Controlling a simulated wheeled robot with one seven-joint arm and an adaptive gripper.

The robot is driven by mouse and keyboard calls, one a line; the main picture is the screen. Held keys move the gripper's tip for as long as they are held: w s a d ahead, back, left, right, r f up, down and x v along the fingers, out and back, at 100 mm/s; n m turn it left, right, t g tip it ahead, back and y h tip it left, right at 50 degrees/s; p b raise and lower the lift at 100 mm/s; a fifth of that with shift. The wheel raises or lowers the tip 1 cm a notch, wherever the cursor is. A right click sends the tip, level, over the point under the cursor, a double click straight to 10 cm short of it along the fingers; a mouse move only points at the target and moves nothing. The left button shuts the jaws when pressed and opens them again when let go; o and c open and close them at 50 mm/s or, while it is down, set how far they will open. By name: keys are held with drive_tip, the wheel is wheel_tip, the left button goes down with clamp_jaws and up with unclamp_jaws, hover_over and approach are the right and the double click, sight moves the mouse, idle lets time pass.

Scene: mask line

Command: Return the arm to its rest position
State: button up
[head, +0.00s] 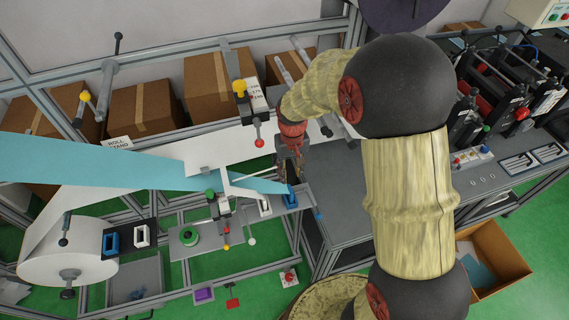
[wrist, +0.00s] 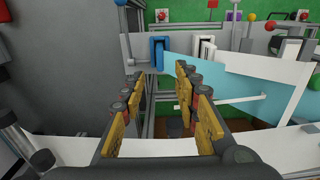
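My arm (head: 408,190) reaches from the lower right of the head view, bends at the top, and comes down over the mask line. My gripper (head: 292,160) hangs beside the frame, close to the white web and the blue strip. In the wrist view my gripper (wrist: 156,78) has its two yellow-padded fingers spread apart, with nothing between them. Past the fingertips are a blue block (wrist: 157,52) and a blue strip (wrist: 225,85). Whether the gripper touches the web or frame cannot be told.
A white roll (head: 68,250) is at the left. Cardboard boxes (head: 143,108) stand behind the metal rails. A grey table (head: 345,185) lies right of my gripper, with machine stations (head: 500,100) at its far end. An open carton (head: 490,255) is on the green floor.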

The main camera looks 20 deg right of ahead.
drive_tip(key=shift+r, duration=0.1)
drive_tip(key=s+r+t+b, duration=0.2)
drive_tip(key=s+r+b, duration=0.3)
drive_tip(key=s, duration=0.6)
drive_tip(key=s+r+t+b, duration=0.3)
drive_tip(key=s+r+b, duration=0.3)
drive_tip(key=s, duration=0.5)
drive_tip(key=shift+r+t+b, duration=0.25)
drive_tip(key=shift+t+b, duration=0.05)
drive_tip(key=shift+b, duration=0.85)
